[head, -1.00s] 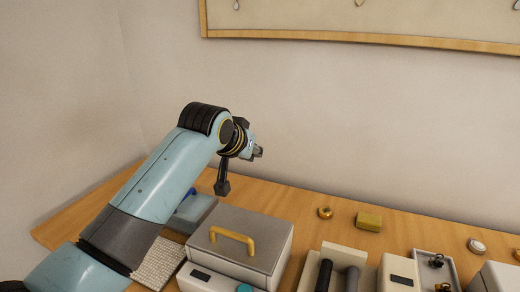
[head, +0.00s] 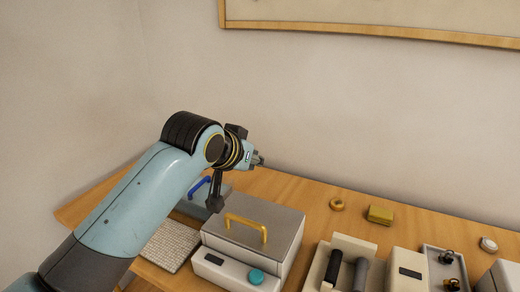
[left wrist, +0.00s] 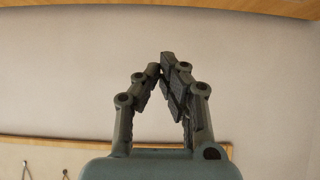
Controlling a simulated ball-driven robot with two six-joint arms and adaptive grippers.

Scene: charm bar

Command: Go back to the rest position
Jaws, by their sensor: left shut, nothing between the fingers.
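My left gripper (head: 259,160) is raised at the end of my left arm, above the back of the wooden table and pointing right toward the wall. In the left wrist view its fingers (left wrist: 162,68) come together at the tips, with nothing between them. It touches nothing that I can see. My right gripper is in neither view.
Below the left arm is a grey box with a yellow handle (head: 245,227), and a blue handle (head: 200,187) shows behind it. A woven white mat (head: 170,246), a holder with dark grips (head: 336,254), a gold ring (head: 337,204) and a yellow block (head: 380,214) are on the table (head: 300,190).

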